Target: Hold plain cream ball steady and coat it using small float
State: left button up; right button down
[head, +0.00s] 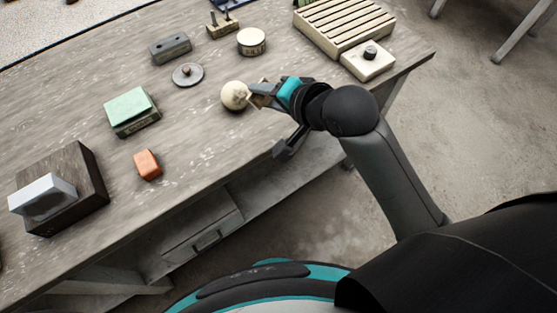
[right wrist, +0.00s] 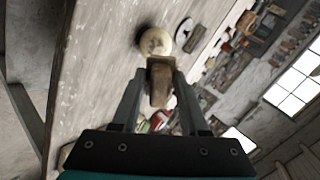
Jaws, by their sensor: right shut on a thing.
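The plain cream ball (head: 235,95) rests on the workbench near its front edge; the right wrist view shows it straight ahead of the fingers (right wrist: 156,41). My right gripper (head: 264,96) is shut on a small wooden-looking tool, seemingly the small float (right wrist: 160,82), whose front end is at the ball's near side. I cannot tell whether the float touches the ball. Part of the float is hidden between the fingers. My left gripper is not in view, and no gripper holds the ball.
On the workbench (head: 80,125) are a green-topped block (head: 131,108), an orange block (head: 147,164), a dark block (head: 75,175) with a pale metal piece, a knobbed disc (head: 188,75), a cream round tin (head: 251,42) and a slatted rack (head: 340,25). Bare wood surrounds the ball's left side.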

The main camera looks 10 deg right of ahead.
aim_at(257, 108)
jog(key=f, duration=0.1)
jog(key=a+f, duration=0.1)
jog(key=a+f+h+b, duration=0.1)
jog(key=shift+w+a+m+t, duration=0.2)
jog(key=shift+w+m+t, duration=0.1)
jog(key=shift+t, duration=0.1)
jog(key=x, duration=0.3)
jog(key=shift+w+a+f+b, duration=0.1)
jog(key=shift+w+f+b, duration=0.05)
jog(key=shift+b, duration=0.25)
jog(key=shift+x, duration=0.85)
